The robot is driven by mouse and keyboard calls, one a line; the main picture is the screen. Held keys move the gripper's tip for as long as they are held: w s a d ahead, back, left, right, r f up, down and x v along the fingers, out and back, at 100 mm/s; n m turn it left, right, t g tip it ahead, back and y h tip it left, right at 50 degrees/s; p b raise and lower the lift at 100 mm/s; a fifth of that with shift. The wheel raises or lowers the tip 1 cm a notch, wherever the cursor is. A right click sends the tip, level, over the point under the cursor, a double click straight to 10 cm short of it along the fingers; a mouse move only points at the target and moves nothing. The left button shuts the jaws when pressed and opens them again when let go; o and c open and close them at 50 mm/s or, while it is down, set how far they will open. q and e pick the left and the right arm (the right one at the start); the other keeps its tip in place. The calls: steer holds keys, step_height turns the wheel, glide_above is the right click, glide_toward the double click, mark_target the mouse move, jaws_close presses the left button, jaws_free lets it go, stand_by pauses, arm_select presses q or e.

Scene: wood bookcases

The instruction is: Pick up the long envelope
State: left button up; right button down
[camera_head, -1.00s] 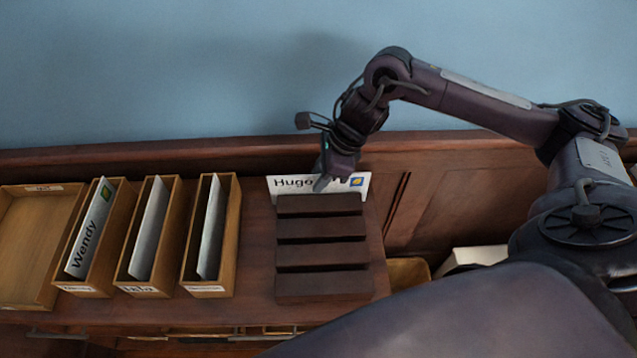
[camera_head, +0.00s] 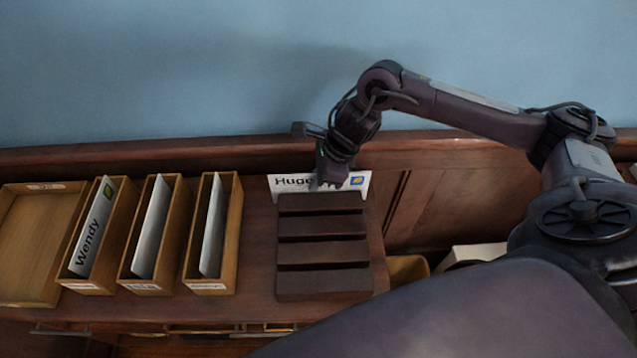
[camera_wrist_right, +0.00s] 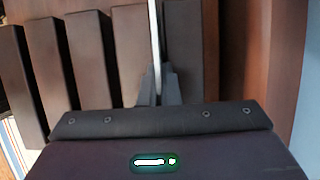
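The long envelope (camera_head: 289,187) is white, with the name "Hugo" and a blue and yellow stamp. It stands upright in the rearmost slot of a dark slotted rack (camera_head: 323,283); its lower part is hidden by the rack. My right gripper (camera_head: 328,184) points down at the envelope's top edge and covers part of the lettering. In the right wrist view the envelope (camera_wrist_right: 154,40) shows edge-on as a thin white strip. The fingers of my right gripper (camera_wrist_right: 158,75) lie close on both sides of it, apparently shut on it. My left gripper is not in view.
Left of the rack stand narrow wooden boxes with upright envelopes, one marked "Wendy" (camera_head: 94,228). An open wooden tray (camera_head: 28,250) lies at the far left. A blue wall (camera_head: 180,70) rises behind the cabinet's back ledge. The rack's other slots look empty.

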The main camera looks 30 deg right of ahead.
steer(key=shift+r, duration=0.1)
step_height(320, 180, up, 8)
steer(key=shift+w+f+b, duration=0.1)
steer(key=shift+f+b, duration=0.1)
steer(key=shift+b, duration=0.5)
step_height(320, 180, up, 12)
steer(key=p, duration=0.4)
stand_by(0.5)
